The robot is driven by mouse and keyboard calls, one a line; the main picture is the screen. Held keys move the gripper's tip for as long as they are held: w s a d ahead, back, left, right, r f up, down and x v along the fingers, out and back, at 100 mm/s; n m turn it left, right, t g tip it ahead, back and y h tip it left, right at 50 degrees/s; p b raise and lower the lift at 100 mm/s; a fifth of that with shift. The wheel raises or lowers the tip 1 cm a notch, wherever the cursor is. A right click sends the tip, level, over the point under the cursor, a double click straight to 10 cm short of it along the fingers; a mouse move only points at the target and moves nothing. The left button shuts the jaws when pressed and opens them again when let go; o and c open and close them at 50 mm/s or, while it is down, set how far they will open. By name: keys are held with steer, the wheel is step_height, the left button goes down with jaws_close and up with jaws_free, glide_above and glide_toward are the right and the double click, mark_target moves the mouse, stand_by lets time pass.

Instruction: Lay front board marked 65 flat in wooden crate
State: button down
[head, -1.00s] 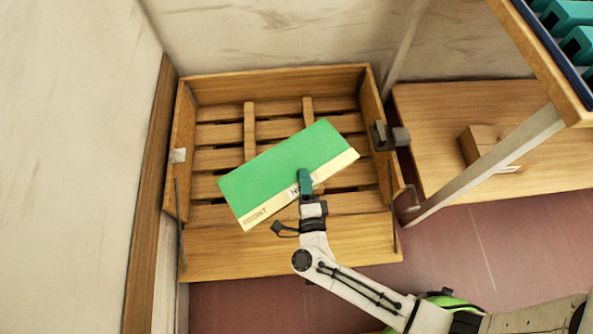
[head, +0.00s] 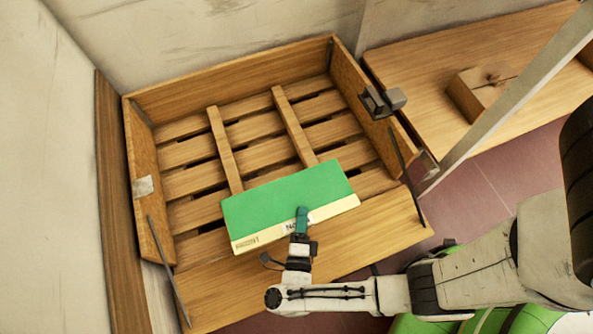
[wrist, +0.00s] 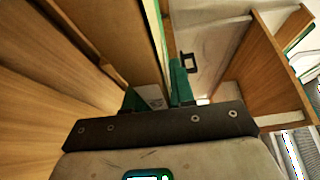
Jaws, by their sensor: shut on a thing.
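The board (head: 285,200) has a green face and a cream edge with a white label, whose marking is too small to read. In the head view my gripper (head: 301,222) is shut on its cream near edge, around the label. The wrist view shows the board (wrist: 138,35) between the two green fingers (wrist: 155,92). The wooden crate (head: 230,80) has a slatted floor with two raised cross strips, and its front panel (head: 330,255) is folded down. The board is above the front part of the crate, overlapping slats and front panel in view; its height above them is unclear.
The crate's side walls stand left and right, with a dark latch (head: 383,101) on the right one and metal stays at the front. A wooden bench (head: 440,75) with a small wooden block (head: 480,92) is at right. The crate's rear slats are clear.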

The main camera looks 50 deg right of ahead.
steer(key=shift+w+d, duration=0.8)
steer(key=shift+w, duration=0.35)
steer(key=shift+w+d, duration=0.75)
steer(key=shift+w, duration=0.4)
steer(key=shift+w+d, duration=0.8)
steer(key=shift+w, duration=0.35)
steer(key=shift+w+d+b, duration=1.7)
steer(key=shift+w+d, duration=1.55)
steer(key=shift+w, duration=1.65)
step_height(320, 180, down, 6)
steer(key=b, duration=0.5)
steer(key=shift+f+b, duration=0.35)
steer(key=shift+f, duration=0.25)
steer(key=c, duration=0.9)
jaws_free()
steer(key=shift+s+f, duration=0.1)
steer(key=shift+s, duration=0.05)
steer(key=shift+a, duration=0.15)
